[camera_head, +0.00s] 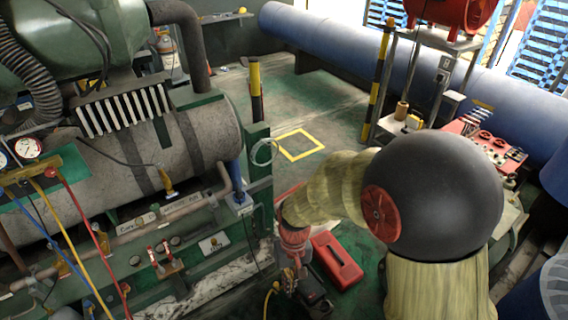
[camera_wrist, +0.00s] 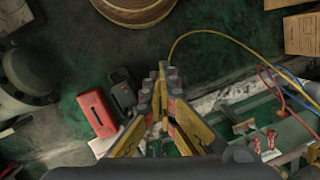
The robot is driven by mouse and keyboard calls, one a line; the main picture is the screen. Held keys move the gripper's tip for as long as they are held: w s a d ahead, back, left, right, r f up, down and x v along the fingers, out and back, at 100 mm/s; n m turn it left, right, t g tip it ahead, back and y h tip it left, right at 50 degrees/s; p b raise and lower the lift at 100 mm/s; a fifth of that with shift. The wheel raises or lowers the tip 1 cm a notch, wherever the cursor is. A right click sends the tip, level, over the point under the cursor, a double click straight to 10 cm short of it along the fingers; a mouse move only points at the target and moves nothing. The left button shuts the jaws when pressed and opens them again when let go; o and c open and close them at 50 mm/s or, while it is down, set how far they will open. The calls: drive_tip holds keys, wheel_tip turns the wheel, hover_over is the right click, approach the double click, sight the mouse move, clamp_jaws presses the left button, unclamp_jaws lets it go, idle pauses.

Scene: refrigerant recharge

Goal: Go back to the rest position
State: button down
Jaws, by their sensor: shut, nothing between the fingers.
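My gripper (camera_wrist: 164,78) is shut and empty in the wrist view, its yellow-and-dark fingers meeting at the tips. In the head view my arm reaches down and left from its black elbow, and the gripper hangs low in front of the green machine frame, small and partly hard to make out. No object is held. The fingers appear above the dark green floor, to the right of a red case (camera_wrist: 97,112) and a black item (camera_wrist: 122,97). The red case also shows in the head view (camera_head: 337,260).
The machine with its grey tank (camera_head: 130,145), gauges (camera_head: 28,148) and coloured hoses stands at the left. A yellow hose (camera_wrist: 235,37) curves past the fingertips. A striped post (camera_head: 378,80) and blue pipe (camera_head: 340,45) stand behind. The floor around the yellow square (camera_head: 300,145) is clear.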

drive_tip(key=s+d+r+m+t+p, duration=0.1)
drive_tip(key=d+r, duration=0.4)
drive_tip(key=r, duration=0.5)
drive_tip(key=s+d+r+m+t+p, duration=0.1)
drive_tip(key=s+d+r+t, duration=0.3)
drive_tip(key=r, duration=0.6)
drive_tip(key=s+d+r+m+t+p, duration=0.1)
drive_tip(key=s+d+r, duration=0.3)
drive_tip(key=d+r, duration=0.4)
wheel_tip(320, 180, up, 2)
drive_tip(key=shift+s+d+r+t, duration=0.2)
drive_tip(key=shift+s+t, duration=0.1)
drive_tip(key=shift+t, duration=0.6)
